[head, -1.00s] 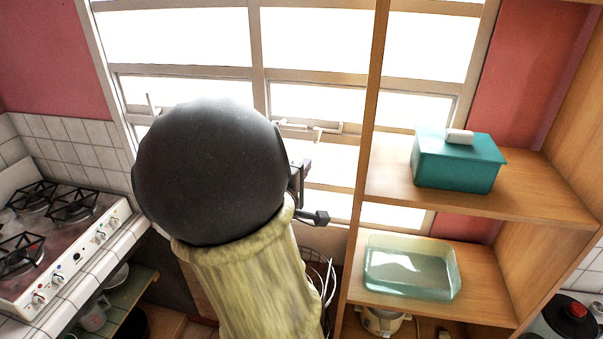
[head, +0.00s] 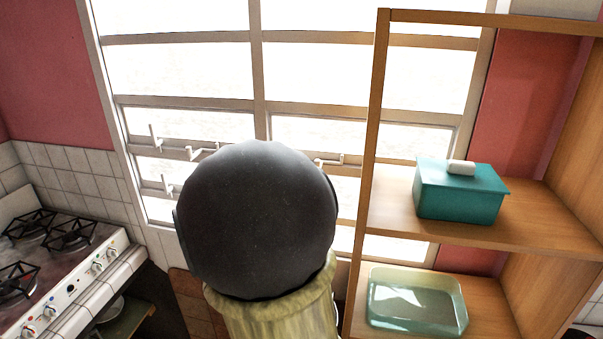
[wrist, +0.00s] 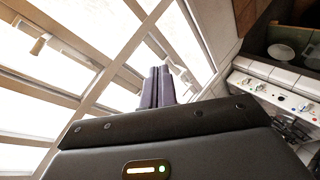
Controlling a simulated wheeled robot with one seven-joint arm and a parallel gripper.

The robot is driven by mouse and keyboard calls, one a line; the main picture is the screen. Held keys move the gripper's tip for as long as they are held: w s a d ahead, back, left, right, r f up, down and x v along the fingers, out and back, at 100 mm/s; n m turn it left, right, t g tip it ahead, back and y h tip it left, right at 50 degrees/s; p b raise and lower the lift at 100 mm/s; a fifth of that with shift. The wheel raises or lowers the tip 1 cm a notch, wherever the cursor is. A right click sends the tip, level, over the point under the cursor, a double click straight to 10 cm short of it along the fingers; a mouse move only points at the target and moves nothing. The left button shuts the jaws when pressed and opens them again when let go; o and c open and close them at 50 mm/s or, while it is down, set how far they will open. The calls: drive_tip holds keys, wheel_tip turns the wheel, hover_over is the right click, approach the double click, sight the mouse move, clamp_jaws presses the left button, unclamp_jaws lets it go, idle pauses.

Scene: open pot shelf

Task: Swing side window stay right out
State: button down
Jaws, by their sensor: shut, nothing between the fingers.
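The window (head: 258,70) has a pale frame with several horizontal bars. Small pale stays and handles sit on its lower bars: one stay (head: 200,152) left of my arm, an upright handle (head: 155,138) further left, a lower handle (head: 168,185), and another stay (head: 328,160) to the right. I cannot tell which is the side window stay. My gripper (wrist: 161,84) shows in the wrist view, shut and empty, its fingers pointing toward the window frame bars. A pale stay (wrist: 38,45) is at upper left there, apart from the fingers. My arm hides the gripper in the head view.
A wooden shelf (head: 372,150) stands right of the window, with a teal box (head: 460,190) and a glass dish (head: 415,300). A stove (head: 70,270) is at the left, and it also shows in the wrist view (wrist: 270,95).

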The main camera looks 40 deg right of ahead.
drive_tip(key=s+a+f+m+g+y, duration=0.1)
drive_tip(key=a+f+y, duration=0.2)
drive_tip(key=a, duration=0.2)
drive_tip(key=a+f+g+y, duration=0.1)
drive_tip(key=a+f+y, duration=0.25)
drive_tip(key=a, duration=0.25)
drive_tip(key=s+a+f+m+g, duration=0.1)
drive_tip(key=s+a+f+g, duration=0.1)
drive_tip(key=s+a, duration=0.1)
drive_tip(key=s+a+f+m+g+y+b, duration=0.1)
drive_tip(key=s+a+f+g, duration=0.1)
drive_tip(key=s, duration=0.4)
drive_tip(key=shift+a+m+g+b, duration=0.35)
drive_tip(key=shift+a+g, duration=0.35)
drive_tip(key=shift+a, duration=0.25)
drive_tip(key=shift+d, duration=0.1)
